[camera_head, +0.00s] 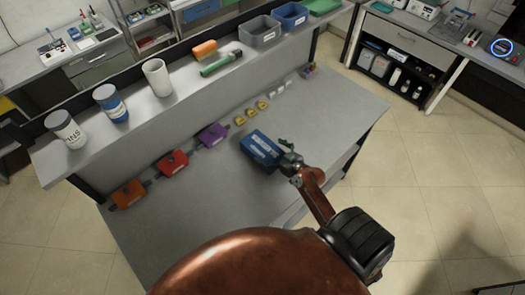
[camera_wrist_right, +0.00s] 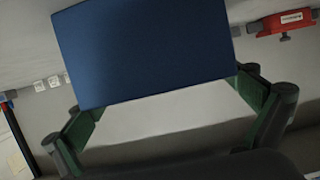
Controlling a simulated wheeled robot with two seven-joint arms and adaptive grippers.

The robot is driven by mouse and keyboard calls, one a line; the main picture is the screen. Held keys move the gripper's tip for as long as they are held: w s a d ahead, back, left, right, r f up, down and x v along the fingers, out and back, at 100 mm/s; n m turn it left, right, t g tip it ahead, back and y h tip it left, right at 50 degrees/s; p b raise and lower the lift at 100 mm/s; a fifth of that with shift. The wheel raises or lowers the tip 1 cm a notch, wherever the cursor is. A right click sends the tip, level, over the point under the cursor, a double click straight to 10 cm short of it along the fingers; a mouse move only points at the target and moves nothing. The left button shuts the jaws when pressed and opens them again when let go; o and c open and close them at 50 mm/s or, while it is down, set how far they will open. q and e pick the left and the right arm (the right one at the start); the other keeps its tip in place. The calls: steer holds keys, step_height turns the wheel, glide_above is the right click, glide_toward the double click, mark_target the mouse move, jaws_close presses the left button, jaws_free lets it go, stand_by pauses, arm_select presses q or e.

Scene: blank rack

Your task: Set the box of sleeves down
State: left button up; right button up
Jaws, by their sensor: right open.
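The box of sleeves looks to be the blue box (camera_head: 260,149) with a pale label, on the grey table right of the middle. It appears to rest flat, but a small gap beneath it cannot be ruled out. My right gripper (camera_head: 284,153) is open at the box's right end. In the right wrist view, the blue box (camera_wrist_right: 145,48) fills the top middle, with the green-padded fingers of the right gripper (camera_wrist_right: 168,95) spread on either side of its near end. Whether a pad touches the box is unclear. My left gripper is out of view.
The shelf above holds jars, a white cup (camera_head: 157,78) and bins (camera_head: 261,32). The table's front is clear.

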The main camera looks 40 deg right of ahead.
mark_target(264, 148)
steer(key=x, duration=0.3)
steer(key=shift+w+a+p, duration=0.15)
steer(key=shift+w+p, duration=0.05)
steer(key=shift+p, duration=0.1)
steer(key=shift+r, duration=0.1)
steer(key=c, duration=1.7)
steer(key=shift+r, duration=0.45)
step_height(264, 148, up, 2)
steer(key=shift+r+b, duration=0.1)
steer(key=shift+b, duration=0.25)
steer(key=s+a+r, duration=0.1)
steer(key=r, duration=0.1)
steer(key=s+a+r, duration=0.1)
steer(key=r, duration=0.1)
steer(key=s+a+r, duration=0.1)
steer(key=s+r, duration=0.1)
steer(key=shift+s+a+r, duration=0.1)
steer(key=shift+a+r, duration=0.05)
steer(key=shift+a, duration=0.05)
steer(key=s+a+r, duration=0.1)
steer(key=s+a, duration=0.1)
steer(key=s+a+r+b, duration=0.1)
steer(key=s, duration=0.1)
steer(key=s+a+r, duration=0.1)
steer(key=s+a, duration=0.1)
steer(key=shift+s+a+r, duration=0.3)
steer(key=shift+r, duration=0.05)
steer(key=shift+f, duration=0.1)
